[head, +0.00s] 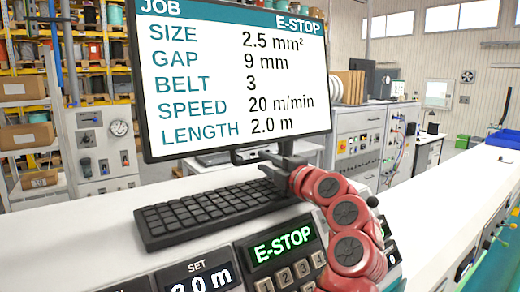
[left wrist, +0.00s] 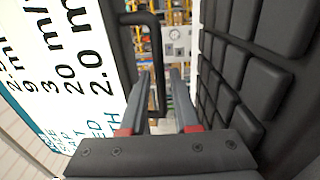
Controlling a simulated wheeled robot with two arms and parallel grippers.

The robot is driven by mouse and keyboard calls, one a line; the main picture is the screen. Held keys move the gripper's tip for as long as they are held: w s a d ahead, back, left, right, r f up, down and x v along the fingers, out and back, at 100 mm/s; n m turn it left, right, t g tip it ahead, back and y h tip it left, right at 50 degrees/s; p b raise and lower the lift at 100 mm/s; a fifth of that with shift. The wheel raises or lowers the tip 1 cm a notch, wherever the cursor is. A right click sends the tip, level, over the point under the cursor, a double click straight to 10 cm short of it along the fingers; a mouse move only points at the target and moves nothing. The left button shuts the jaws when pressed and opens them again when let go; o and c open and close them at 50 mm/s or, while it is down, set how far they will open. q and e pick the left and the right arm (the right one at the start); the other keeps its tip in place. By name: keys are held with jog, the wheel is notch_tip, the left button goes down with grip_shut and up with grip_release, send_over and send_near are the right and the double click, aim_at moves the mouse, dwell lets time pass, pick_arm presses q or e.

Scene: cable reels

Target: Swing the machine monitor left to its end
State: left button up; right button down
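The machine monitor (head: 236,75) stands above the keyboard in the head view, its lit screen facing me and showing JOB settings. A black bar handle (head: 262,157) sits under its lower edge. In the left wrist view the monitor screen (left wrist: 60,70) fills the left side, and the handle (left wrist: 157,65) comes down in the middle. My left gripper (head: 275,170) is at the handle, below the monitor; its red arm partly hides it. In the left wrist view the left gripper (left wrist: 161,82) has its fingers apart, with the handle bar between them. My right gripper is not in view.
A black keyboard (head: 205,208) lies on the white console just below the monitor. An E-STOP display (head: 283,245) and number keys are in front of it. Shelves with cable reels (head: 85,50) stand behind on the left. A grey machine cabinet (head: 360,145) stands at the right.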

pick_arm(q)
jog(key=shift+p+x, duration=0.35)
jog(key=shift+x, duration=1.1)
jog(key=shift+s, duration=0.1)
grip_shut()
